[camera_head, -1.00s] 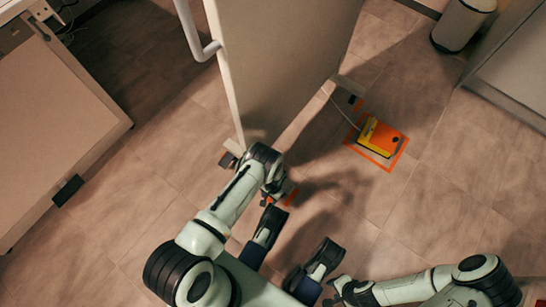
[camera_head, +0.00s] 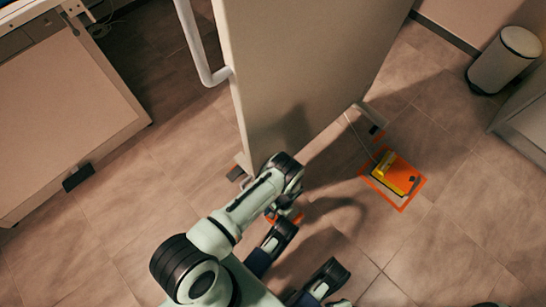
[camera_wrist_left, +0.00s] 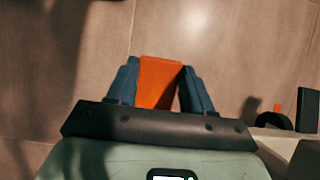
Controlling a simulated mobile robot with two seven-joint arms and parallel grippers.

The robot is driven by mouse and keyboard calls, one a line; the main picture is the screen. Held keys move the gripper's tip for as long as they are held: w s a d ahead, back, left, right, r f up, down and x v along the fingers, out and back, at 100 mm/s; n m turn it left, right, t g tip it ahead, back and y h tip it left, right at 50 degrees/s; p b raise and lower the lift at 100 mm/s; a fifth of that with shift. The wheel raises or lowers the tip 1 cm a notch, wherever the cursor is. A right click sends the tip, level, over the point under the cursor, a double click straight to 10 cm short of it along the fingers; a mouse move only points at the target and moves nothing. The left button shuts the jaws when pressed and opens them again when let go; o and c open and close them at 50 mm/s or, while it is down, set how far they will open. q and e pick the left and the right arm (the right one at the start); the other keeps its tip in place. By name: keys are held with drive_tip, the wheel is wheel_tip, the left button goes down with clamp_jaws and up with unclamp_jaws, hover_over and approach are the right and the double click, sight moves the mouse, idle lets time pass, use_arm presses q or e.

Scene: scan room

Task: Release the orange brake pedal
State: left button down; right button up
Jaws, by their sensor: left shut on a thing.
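The orange brake pedal (camera_wrist_left: 160,80) shows in the left wrist view as a flat orange piece between my two blue fingers. My left gripper (camera_wrist_left: 160,72) is shut on it, with a finger against each side. In the head view, a small part of the orange pedal (camera_head: 290,217) shows low by the near foot of a tall beige panel. My left wrist covers the rest of it and most of the gripper there. My right gripper cannot be made out.
The tall beige panel (camera_head: 290,70) with a white handle (camera_head: 202,52) stands just beyond my left arm. A yellow-and-orange floor pedal (camera_head: 394,174) lies inside an orange outline to the right. A white bin (camera_head: 503,60) stands at the upper right. Tiled floor between is clear.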

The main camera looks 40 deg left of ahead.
use_arm(q)
drive_tip(key=shift+c, duration=2.2)
unclamp_jaws()
drive_tip(key=p+v, duration=0.3)
drive_tip(key=v, duration=1)
drive_tip(key=shift+r, duration=0.2)
use_arm(e)
drive_tip(key=w+r+t, duration=0.2)
drive_tip(key=w+r, duration=0.1)
drive_tip(key=w, duration=0.2)
drive_tip(key=shift+w+a, duration=0.35)
drive_tip(key=shift+w, duration=0.05)
